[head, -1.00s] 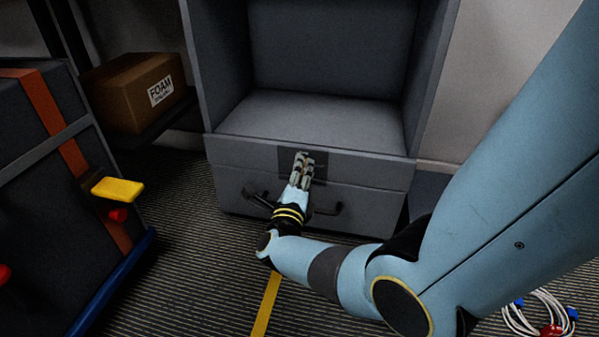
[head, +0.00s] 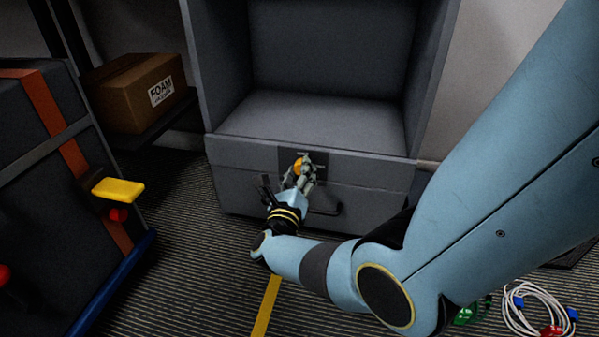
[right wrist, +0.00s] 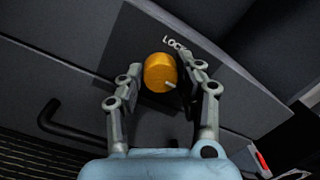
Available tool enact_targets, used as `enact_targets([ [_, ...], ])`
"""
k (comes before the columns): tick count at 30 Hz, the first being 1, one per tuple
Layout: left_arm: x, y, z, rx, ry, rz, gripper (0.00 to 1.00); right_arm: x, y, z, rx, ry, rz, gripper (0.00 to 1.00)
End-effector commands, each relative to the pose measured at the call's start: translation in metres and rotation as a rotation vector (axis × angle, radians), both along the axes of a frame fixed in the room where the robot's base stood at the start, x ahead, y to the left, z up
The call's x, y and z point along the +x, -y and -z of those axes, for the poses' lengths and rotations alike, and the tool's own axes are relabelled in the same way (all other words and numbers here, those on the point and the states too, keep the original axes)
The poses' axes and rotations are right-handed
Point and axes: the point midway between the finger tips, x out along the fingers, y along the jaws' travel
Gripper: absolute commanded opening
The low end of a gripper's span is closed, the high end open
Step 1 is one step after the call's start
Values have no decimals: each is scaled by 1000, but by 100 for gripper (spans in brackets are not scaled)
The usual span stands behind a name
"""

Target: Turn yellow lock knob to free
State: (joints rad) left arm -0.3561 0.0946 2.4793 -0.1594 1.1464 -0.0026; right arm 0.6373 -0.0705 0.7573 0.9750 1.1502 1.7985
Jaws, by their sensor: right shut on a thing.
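The yellow lock knob (head: 298,166) sits on a dark plate on the front of the grey cabinet, below its open compartment. In the right wrist view the knob (right wrist: 160,72) is a round orange-yellow cap with a pale pointer mark at its lower right. Part of the word "LOCK" shows on the plate (right wrist: 205,70) above it. My right gripper (head: 304,165) is at the knob. In the right wrist view its fingers (right wrist: 158,75) stand on either side of the knob, shut on it. My left gripper is not in view.
The grey cabinet (head: 240,180) has a dark drawer handle (head: 325,210) under the knob. A strapped dark case (head: 40,150) with a yellow latch (head: 118,189) stands at left. A foam box (head: 130,90) is behind it. A coiled white cable (head: 540,305) lies on the floor at lower right.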

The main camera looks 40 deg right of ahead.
Motion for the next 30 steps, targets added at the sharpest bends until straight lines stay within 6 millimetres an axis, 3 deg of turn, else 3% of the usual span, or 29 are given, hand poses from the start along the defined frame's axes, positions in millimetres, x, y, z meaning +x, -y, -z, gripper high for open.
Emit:
enact_targets([
  [12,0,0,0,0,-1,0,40,-1,-1,2,7,0,1,3],
  [13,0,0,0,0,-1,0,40,-1,-1,2,7,0,1,39],
  [17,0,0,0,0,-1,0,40,-1,0,2,7,1,0,56],
  [26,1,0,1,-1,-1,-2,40,-1,-1,1,5,2,0,58],
  [30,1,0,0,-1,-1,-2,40,-12,-13,4,7,1,-1,58],
])
